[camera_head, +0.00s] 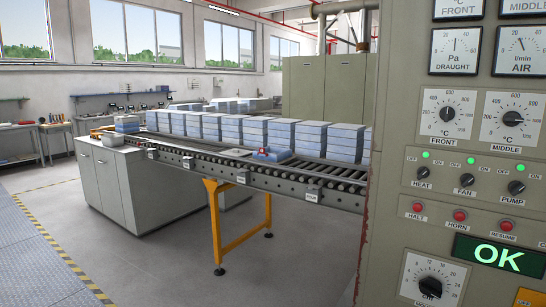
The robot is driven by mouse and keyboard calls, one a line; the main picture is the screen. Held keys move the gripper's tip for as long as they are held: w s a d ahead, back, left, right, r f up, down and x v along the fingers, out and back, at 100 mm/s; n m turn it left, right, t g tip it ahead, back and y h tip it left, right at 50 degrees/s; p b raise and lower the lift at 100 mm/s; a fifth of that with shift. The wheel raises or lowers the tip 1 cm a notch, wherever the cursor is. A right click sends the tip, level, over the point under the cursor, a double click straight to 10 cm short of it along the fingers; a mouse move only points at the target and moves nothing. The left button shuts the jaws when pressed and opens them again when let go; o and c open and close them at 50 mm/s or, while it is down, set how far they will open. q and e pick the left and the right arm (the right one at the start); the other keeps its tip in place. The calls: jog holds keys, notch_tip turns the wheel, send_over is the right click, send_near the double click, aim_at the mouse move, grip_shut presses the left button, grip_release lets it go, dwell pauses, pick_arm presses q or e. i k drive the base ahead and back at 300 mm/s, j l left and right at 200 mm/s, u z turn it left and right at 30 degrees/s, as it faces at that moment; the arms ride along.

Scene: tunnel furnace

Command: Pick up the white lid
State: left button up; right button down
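I cannot single out a white lid for certain. A small pale flat piece (235,153) lies on the roller conveyor (325,180), and it is too small to tell whether it is a lid. Beside it is a low blue-white block (270,155) with a small red mark on it. Neither of my grippers is in view.
Several stacks of blue-white boxes (284,138) line the conveyor's far side. A grey control panel (470,150) with dials and a green OK display (500,254) fills the right. Floor in front is clear.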

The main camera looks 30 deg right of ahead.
aim_at(234, 152)
jog(key=i+j+u, duration=0.1)
jog(key=j, duration=0.2)
jog(key=i+j, duration=0.1)
jog(key=j, duration=0.15)
jog(key=i+j+u, duration=0.15)
jog(key=j, duration=0.15)
jog(key=i+j, duration=0.4)
jog(key=i, duration=0.2)
jog(key=i+j, duration=0.4)
jog(key=i, duration=0.2)
jog(key=i+j+z, duration=0.1)
jog(key=i+j, duration=0.3)
jog(key=i, duration=0.15)
jog(key=i+l+z, duration=0.25)
jog(key=i+z, duration=0.2)
jog(key=i, duration=0.75)
jog(key=i+j+z, duration=0.2)
jog(key=i+z, duration=0.25)
jog(key=i, duration=0.75)
jog(key=i+z, duration=0.2)
jog(key=i, duration=0.3)
jog(key=i+j+z, duration=0.15)
jog(key=i, duration=0.35)
jog(key=i+j+z, duration=0.2)
jog(key=i, duration=0.3)
jog(key=i+j+z, duration=0.2)
jog(key=i, duration=0.3)
